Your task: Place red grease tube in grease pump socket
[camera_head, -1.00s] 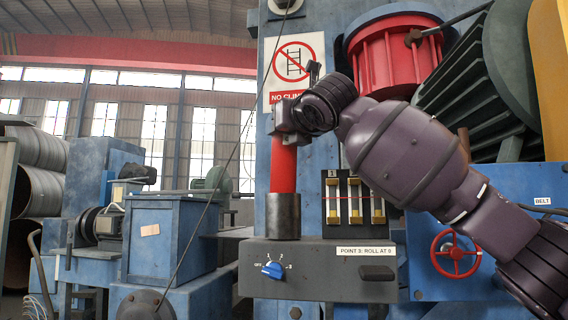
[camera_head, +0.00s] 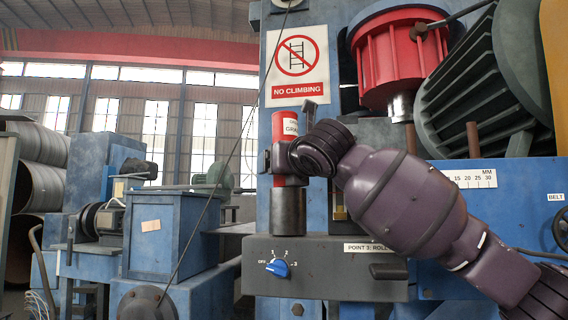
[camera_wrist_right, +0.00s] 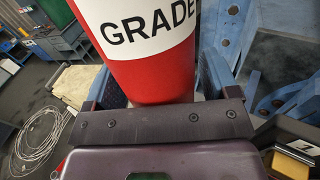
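The red grease tube (camera_head: 286,123), with a white label near its top, stands upright in the head view. Its lower end meets the dark cylindrical grease pump socket (camera_head: 290,212); how deep it sits is hidden. My right gripper (camera_head: 282,160) is around the tube's lower half, just above the socket rim. In the right wrist view the tube (camera_wrist_right: 155,75) is between my fingers, which look wide apart, one on each side. Contact with the tube is hard to tell. My left gripper is not in view.
The socket stands on a grey control box with a blue dial (camera_head: 277,267). A no-climbing sign (camera_head: 296,65) is behind the tube. A blue cabinet (camera_head: 168,235) stands at left.

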